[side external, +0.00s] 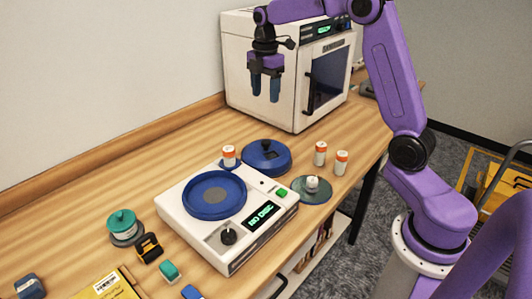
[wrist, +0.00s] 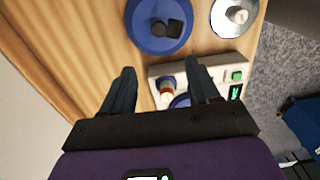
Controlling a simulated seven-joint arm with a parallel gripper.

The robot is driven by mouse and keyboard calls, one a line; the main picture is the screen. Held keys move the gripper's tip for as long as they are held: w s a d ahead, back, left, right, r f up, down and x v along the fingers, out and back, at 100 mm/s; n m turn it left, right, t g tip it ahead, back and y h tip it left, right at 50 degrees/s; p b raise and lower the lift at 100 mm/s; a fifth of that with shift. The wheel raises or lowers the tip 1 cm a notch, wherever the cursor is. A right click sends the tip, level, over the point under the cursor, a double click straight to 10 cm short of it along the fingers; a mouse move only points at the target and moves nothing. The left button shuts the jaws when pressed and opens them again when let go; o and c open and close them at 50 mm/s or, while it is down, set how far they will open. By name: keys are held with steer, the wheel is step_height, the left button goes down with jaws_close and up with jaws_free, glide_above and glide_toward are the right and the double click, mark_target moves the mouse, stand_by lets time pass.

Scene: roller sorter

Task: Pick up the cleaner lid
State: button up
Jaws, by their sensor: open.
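The cleaner lid appears to be the round blue lid with a black knob (side external: 266,157), resting on the table behind the white cleaner unit. It also shows in the wrist view (wrist: 158,42), at the top, beyond my fingertips. The white cleaner unit (side external: 180,222) has a round blue well (side external: 216,196) on top and a green display reading "NO DISC". My gripper (side external: 265,99) is open and empty, well above the table and apart from the lid.
An orange-and-white bottle (side external: 229,156) stands close to the lid. Two similar bottles (side external: 320,153) (side external: 341,162) stand to the right. A disc with a white hub (side external: 312,188) lies beside the unit. A large white machine (side external: 262,78) stands behind. Small items, including a green-topped container (side external: 122,224), lie front left.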

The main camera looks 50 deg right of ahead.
glide_above(266, 141)
step_height(266, 141, down, 12)
steer(key=shift+d+r, duration=0.1)
steer(key=shift+s+a+f, duration=0.1)
steer(key=shift+f, duration=1.35)
steer(key=shift+a+f, duration=0.1)
steer(key=shift+f, duration=1.3)
jaws_close()
steer(key=shift+r, duration=0.1)
